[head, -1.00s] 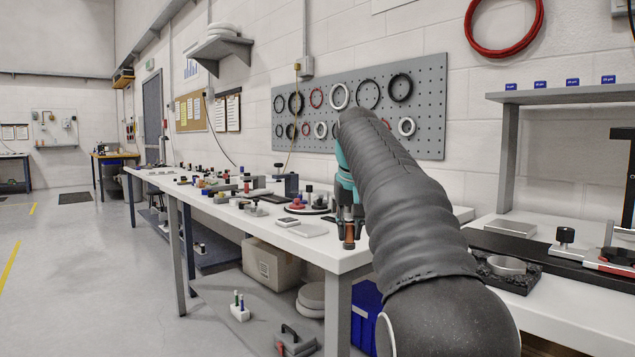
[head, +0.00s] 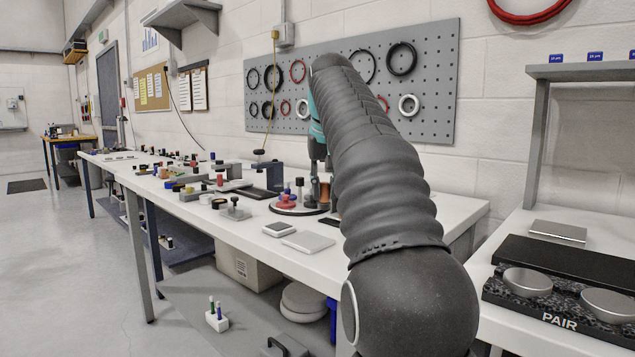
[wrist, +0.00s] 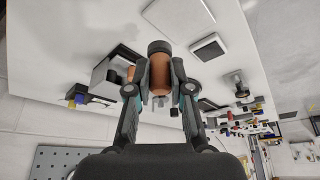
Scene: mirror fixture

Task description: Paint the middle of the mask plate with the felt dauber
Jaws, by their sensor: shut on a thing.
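My gripper (wrist: 160,88) is shut on a copper-brown cylinder with a dark end, which looks like the felt dauber (wrist: 160,75). In the head view my gripper (head: 320,178) is partly hidden behind my arm, above the long white bench. The dauber (head: 323,191) shows there as a small brown patch. A plain light grey plate (head: 307,242) lies on the bench, nearer than the dauber. Beside it is a smaller dark-edged square plate (head: 279,229). Both plates (wrist: 180,18) (wrist: 209,47) show in the wrist view. I cannot tell which is the mask plate.
A round dark tray (head: 283,208) with coloured knobs stands beside my gripper. A grey block fixture (head: 293,178) and many small knobbed parts fill the bench farther left. A pegboard (head: 440,90) with rings hangs behind. A right-hand bench carries a stand marked PAIR (head: 560,319) with silver dishes.

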